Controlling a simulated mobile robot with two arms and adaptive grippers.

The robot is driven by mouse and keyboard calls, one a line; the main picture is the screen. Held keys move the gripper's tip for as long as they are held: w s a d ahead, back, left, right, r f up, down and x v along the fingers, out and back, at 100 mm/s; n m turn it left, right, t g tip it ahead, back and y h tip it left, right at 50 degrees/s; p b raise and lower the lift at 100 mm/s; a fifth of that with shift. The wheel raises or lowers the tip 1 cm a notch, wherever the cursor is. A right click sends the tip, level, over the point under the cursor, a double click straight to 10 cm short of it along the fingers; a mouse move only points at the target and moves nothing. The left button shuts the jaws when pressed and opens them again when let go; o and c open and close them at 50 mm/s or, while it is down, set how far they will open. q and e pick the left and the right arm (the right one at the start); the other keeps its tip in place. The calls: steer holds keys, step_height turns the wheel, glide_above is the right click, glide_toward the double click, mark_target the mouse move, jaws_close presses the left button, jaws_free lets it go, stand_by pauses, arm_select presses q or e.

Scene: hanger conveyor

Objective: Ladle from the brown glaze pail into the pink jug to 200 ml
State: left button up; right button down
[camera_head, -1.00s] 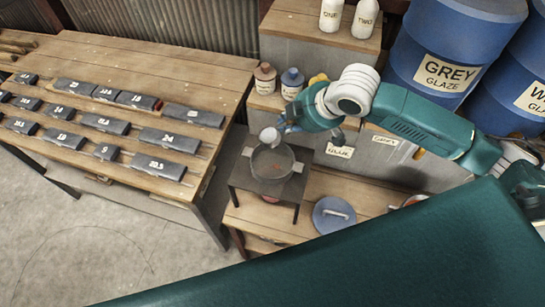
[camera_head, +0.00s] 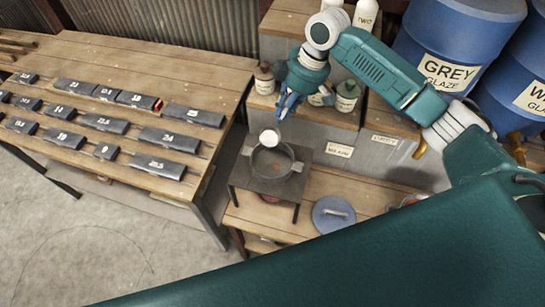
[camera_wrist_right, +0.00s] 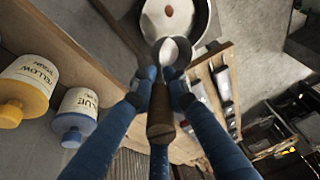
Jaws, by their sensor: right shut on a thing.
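My right gripper (camera_head: 283,113) points down above the small dark stand and is shut on a ladle. In the right wrist view, the ladle's wooden handle (camera_wrist_right: 160,112) lies between the blue fingers, and its round, pale bowl (camera_wrist_right: 174,52) is beyond them. In the head view the ladle bowl (camera_head: 268,137) hangs over the back edge of a grey pot (camera_head: 272,163), which has a small reddish-brown spot inside. A pinkish thing (camera_head: 269,198) shows partly under the stand. I cannot make out the brown glaze pail or the pink jug. My left gripper is not in view.
The stand (camera_head: 250,179) is on a low wooden bench beside a blue-grey lid (camera_head: 333,214). Bottles and labelled boxes are behind. A wooden table (camera_head: 170,70) with several numbered dark pieces is at left. Blue barrels (camera_head: 455,45) are at upper right.

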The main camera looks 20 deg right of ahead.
steer(key=w+f+g+b, duration=0.1)
steer(key=g+b, duration=0.1)
steer(key=w+f+g+b, duration=0.1)
steer(key=w+g+b, duration=0.1)
steer(key=g+b, duration=0.1)
steer(key=shift+w+f+m+b, duration=0.2)
steer(key=shift+f+m+b, duration=0.1)
steer(key=shift+f+m, duration=0.1)
steer(key=shift+s+r, duration=0.1)
steer(key=shift+r, duration=0.05)
step_height(320, 180, up, 3)
steer(key=p, duration=0.3)
stand_by(0.4)
stand_by(0.3)
stand_by(0.4)
